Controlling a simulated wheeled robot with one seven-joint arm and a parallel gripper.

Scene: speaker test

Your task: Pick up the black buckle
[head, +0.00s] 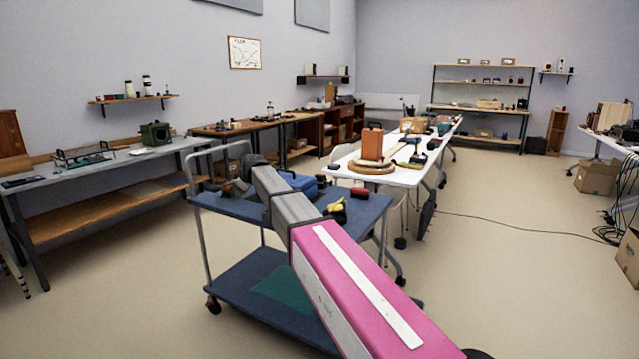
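My arm reaches from the lower right over a blue cart (372,210). My gripper (236,187) is at its far end, above the cart's left part, small and dark. I cannot make out its fingers or whether it holds anything. I cannot pick out a black buckle for sure. A small black and red item (360,194) lies on the cart's top near its right side. Another small dark item (321,181) lies beside a blue object (298,183). A yellow and dark item (337,210) lies close to my arm. My arm hides part of the cart top.
A white table (400,176) behind the cart bears a round wooden base, an orange block and several tools. A grey bench (115,165) stands at the left. The cart has a grey handle (200,215) and a lower shelf. Open floor (500,260) lies to the right, crossed by a cable.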

